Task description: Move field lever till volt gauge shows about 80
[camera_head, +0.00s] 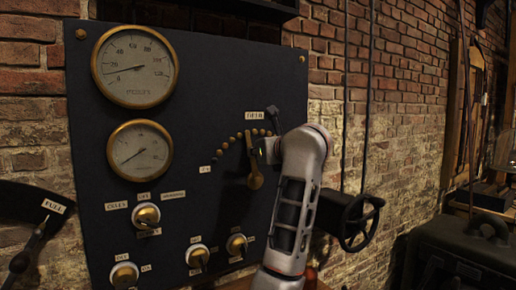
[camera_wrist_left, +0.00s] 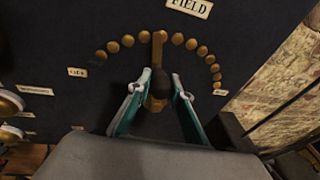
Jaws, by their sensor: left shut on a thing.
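The field lever is a brass arm (camera_wrist_left: 159,48) with a black knob (camera_wrist_left: 158,83). In the left wrist view it points up at the middle of an arc of brass studs below the FIELD label (camera_wrist_left: 189,7). My left gripper (camera_wrist_left: 160,94) has its two teal fingers closed on either side of the knob. In the head view my left gripper (camera_head: 264,150) covers part of the lever (camera_head: 255,176). The large upper gauge (camera_head: 134,66) has its needle pointing left, low on its scale. The smaller gauge (camera_head: 139,150) has its needle pointing lower left. My right gripper is not in view.
Several brass switch knobs sit low on the dark panel (camera_head: 220,80), one at the centre left (camera_head: 146,214). A black handwheel (camera_head: 358,222) stands right of my arm. A lever marked FULL (camera_head: 38,232) is at the far left. Brick wall surrounds the panel.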

